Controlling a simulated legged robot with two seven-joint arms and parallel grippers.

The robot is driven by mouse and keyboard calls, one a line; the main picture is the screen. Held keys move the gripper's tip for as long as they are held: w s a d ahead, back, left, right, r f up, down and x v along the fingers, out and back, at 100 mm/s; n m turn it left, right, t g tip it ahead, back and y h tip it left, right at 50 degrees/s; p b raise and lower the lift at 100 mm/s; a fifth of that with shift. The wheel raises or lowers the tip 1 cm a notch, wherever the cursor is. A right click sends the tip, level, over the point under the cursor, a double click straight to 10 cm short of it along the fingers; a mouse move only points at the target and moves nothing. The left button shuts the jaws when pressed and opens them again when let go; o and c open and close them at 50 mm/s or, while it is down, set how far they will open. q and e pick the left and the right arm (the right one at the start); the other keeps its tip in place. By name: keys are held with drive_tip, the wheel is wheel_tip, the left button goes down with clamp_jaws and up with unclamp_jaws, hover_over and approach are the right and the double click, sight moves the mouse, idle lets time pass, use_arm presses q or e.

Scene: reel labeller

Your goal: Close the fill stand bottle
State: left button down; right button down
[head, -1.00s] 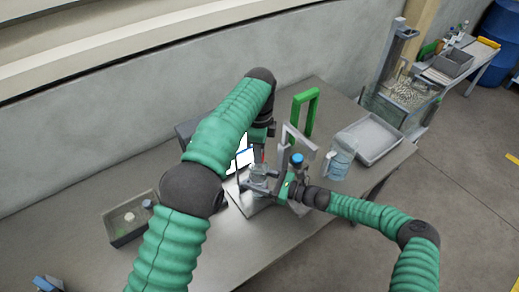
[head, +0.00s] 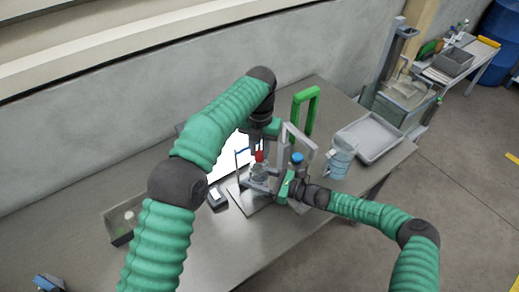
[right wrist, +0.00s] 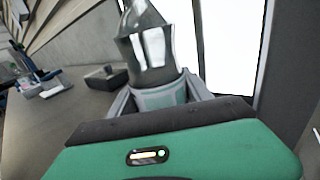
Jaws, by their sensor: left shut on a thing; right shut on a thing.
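A small clear bottle (head: 259,172) stands upright at the fill stand (head: 301,140), a grey frame on a pale base plate (head: 247,204). My right gripper (head: 268,181) is shut on the bottle from the right. In the right wrist view, the jaws close around a glassy grey body (right wrist: 152,45), which looks like the bottle. My left gripper (head: 260,147) points down from above, shut on a small red piece (head: 259,156), probably the cap. The red piece is right over the bottle's mouth; I cannot tell whether they touch.
A blue-topped bottle (head: 297,159) and a clear jug (head: 341,160) stand just right of the stand. A green handle (head: 306,115) and a grey tray (head: 372,140) are behind. A bright white panel (head: 226,160) and a small device (head: 216,197) are left. A grey bin (head: 117,228) is partly hidden.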

use_arm(q)
drive_tip(key=c, duration=1.1)
unclamp_jaws()
drive_tip(key=shift+w, duration=0.1)
use_arm(e)
drive_tip(key=shift+s+f, duration=0.1)
drive_tip(key=shift+f, duration=0.05)
use_arm(q)
drive_tip(key=shift+r, duration=0.1)
drive_tip(key=shift+r, duration=2.2)
drive_tip(key=o, duration=0.5)
use_arm(e)
drive_tip(key=shift+c, duration=1.9)
unclamp_jaws()
use_arm(q)
wheel_tip(320, 180, down, 3)
drive_tip(key=b, duration=0.3)
use_arm(e)
drive_tip(key=v, duration=1.6)
drive_tip(key=shift+w+d+f, duration=0.1)
drive_tip(key=shift+w+d, duration=0.05)
drive_tip(key=shift+w, duration=0.05)
drive_tip(key=shift+s+d, duration=0.2)
drive_tip(key=shift+d, duration=0.2)
